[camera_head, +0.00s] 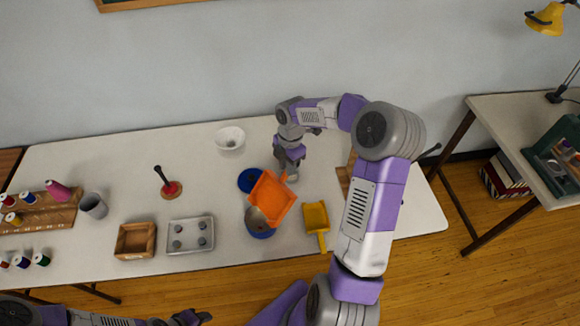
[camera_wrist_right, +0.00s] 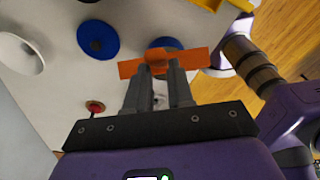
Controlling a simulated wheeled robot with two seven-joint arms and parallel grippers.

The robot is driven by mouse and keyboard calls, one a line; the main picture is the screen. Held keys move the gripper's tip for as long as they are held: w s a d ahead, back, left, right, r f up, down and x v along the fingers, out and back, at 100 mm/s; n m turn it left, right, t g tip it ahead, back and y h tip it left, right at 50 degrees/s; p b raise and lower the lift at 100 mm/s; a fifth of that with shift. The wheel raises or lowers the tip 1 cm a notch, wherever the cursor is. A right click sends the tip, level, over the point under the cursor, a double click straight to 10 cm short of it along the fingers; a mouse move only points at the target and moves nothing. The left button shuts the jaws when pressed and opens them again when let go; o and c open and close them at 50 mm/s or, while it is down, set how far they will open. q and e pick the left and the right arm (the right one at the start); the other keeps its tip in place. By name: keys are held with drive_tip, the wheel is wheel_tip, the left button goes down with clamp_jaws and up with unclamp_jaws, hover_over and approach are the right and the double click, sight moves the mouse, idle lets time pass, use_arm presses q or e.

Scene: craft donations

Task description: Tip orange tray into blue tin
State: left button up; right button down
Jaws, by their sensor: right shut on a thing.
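The orange tray (camera_head: 272,198) is held tilted above the blue tin (camera_head: 260,231), with its lower edge over the tin's mouth. It covers part of the tin, and I see nothing lying in it. My right gripper (camera_head: 288,176) is shut on the tray's far edge. In the right wrist view, its fingers (camera_wrist_right: 160,75) hold the orange tray (camera_wrist_right: 190,59) edge-on. Blue behind the tray there seems to be the tin (camera_wrist_right: 163,43). My left gripper (camera_head: 188,318) is low at the bottom edge, far from the tray; its jaws are too unclear to read.
A yellow scoop (camera_head: 316,217) lies to the right. A white bowl (camera_head: 230,140) stands behind. A muffin tin (camera_head: 190,235), wooden tray (camera_head: 136,241) and red-based stamp (camera_head: 169,188) are to the left.

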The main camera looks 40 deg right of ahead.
drive_tip(key=a+r+h+b, duration=0.3)
drive_tip(key=a+h+b, duration=0.2)
drive_tip(key=a, duration=0.4)
idle(1.2)
drive_tip(key=shift+a+r, duration=0.1)
idle(1.3)
